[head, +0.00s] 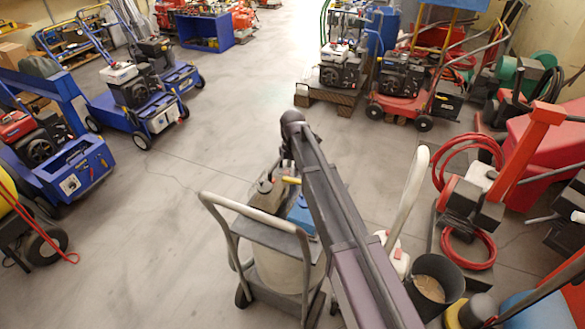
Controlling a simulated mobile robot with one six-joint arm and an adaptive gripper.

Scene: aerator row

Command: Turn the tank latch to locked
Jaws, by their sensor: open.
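A wheeled cart with grey handles (222,201) stands right in front of me. It carries a pale tank (280,268), a dark box-like unit (262,196) with a round cap, and a blue part (302,214). A small yellow piece (291,180) shows on top, beside my arm. I cannot tell whether it is the tank latch or how it is turned. My arm reaches over the cart and bends down at its far end. A short dark part of it shows just above the cart. My gripper is hidden behind my arm.
Blue machines (75,165) stand along the left. A red machine (405,85) and others stand at the back right. Red hose (470,250), a black bucket (436,282) and a red crane-like frame (530,150) crowd the right. The grey floor (170,240) left of the cart is clear.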

